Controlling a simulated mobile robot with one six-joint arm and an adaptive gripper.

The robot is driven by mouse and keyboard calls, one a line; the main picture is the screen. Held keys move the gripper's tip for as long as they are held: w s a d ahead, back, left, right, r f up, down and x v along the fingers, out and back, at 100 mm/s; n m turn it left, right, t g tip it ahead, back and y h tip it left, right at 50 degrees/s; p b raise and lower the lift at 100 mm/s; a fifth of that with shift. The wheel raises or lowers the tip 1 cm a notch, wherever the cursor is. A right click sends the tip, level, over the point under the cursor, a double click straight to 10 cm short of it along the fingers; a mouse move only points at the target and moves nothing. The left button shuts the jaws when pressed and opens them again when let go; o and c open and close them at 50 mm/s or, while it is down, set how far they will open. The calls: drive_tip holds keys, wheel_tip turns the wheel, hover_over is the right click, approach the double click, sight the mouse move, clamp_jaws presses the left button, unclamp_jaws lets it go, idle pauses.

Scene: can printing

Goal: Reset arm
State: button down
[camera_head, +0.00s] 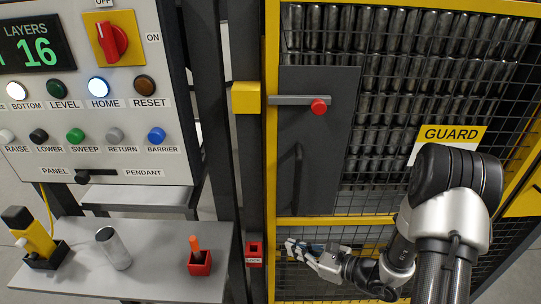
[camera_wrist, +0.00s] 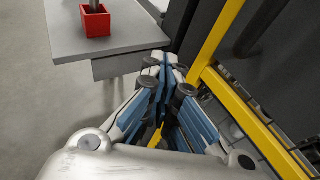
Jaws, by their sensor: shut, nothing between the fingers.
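My gripper (camera_head: 291,245) is in front of the lower part of the yellow-framed guard cage in the head view, pointing left, near the small red lock box (camera_head: 254,254) but apart from it. The wrist view shows my gripper (camera_wrist: 168,62) with its fingers together and nothing between them. My arm comes in from the lower right, with a bent elbow. The gripper hangs over free space between the grey shelf (camera_head: 130,289) and the cage.
The control panel (camera_head: 90,120) stands at left, with LAYERS reading 16. On the shelf are a silver can (camera_head: 115,250), a yellow-black pendant (camera_head: 36,235) and a red holder (camera_head: 199,264) with an orange handle. The dark guard door (camera_head: 318,150) has a red knob (camera_head: 319,106).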

drive_tip(key=s+a+r+n+g+h, duration=0.1)
drive_tip(key=s+a+r+n+g, duration=0.3)
drive_tip(key=s+r+n, duration=0.35)
drive_tip(key=s+a+r+n+g, duration=0.4)
drive_tip(key=s+r+n, duration=0.3)
drive_tip(key=r, duration=0.1)
drive_tip(key=s+d+r+n+t+h, duration=0.3)
drive_tip(key=s+d+r+n+h, duration=0.4)
drive_tip(key=s+d+n+h, duration=0.2)
drive_tip(key=shift+s+d+r+n+t+h, duration=0.35)
drive_tip(key=shift+d+n+h, duration=0.25)
drive_tip(key=shift+d+n, duration=0.5)
